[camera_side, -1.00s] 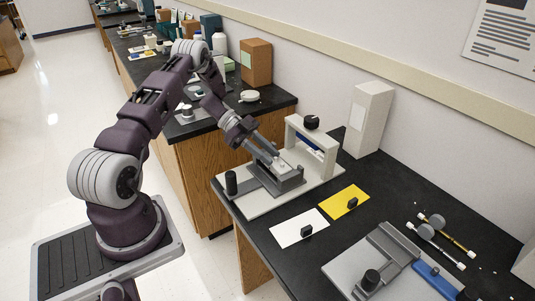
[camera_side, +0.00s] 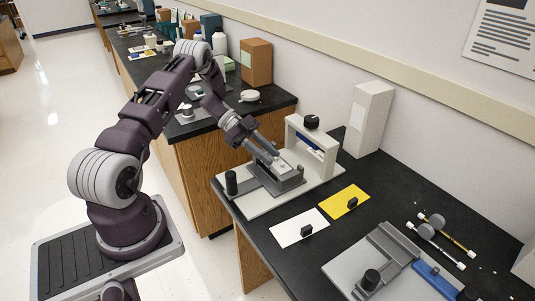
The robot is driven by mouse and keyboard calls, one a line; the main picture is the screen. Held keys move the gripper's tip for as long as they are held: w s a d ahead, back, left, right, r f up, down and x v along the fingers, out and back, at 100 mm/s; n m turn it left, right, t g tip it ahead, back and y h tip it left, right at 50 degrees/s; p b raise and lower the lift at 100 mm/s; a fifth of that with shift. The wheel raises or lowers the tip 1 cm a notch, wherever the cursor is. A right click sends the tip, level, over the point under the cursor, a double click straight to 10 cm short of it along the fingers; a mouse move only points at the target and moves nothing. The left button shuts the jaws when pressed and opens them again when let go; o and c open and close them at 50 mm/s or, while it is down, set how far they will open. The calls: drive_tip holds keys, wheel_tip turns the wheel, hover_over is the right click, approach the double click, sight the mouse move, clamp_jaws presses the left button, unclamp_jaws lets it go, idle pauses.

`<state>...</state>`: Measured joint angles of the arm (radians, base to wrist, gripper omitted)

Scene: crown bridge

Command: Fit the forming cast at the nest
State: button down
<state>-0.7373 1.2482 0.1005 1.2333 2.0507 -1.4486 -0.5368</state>
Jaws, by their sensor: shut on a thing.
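My gripper (camera_side: 277,160) points down and to the right, with its fingertips at a small pale piece (camera_side: 284,167), which I take to be the forming cast. It is shut on that piece. The piece is at the top of a grey block (camera_side: 288,183), which looks like the nest. The block sits on a pale base plate (camera_side: 246,209) in front of a white arch frame with a black knob (camera_side: 312,122). The fingers partly hide the piece, and I cannot tell whether it is seated or just above the block.
A black upright handle (camera_side: 231,183) stands at the plate's left. A second grey fixture (camera_side: 392,246), two rods and a tall white box (camera_side: 369,120) are to the right.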

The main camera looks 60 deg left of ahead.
drive_tip(key=shift+f, duration=0.9)
drive_tip(key=c, duration=1.1)
unclamp_jaws()
drive_tip(key=v, duration=0.7)
drive_tip(key=shift+a, duration=0.1)
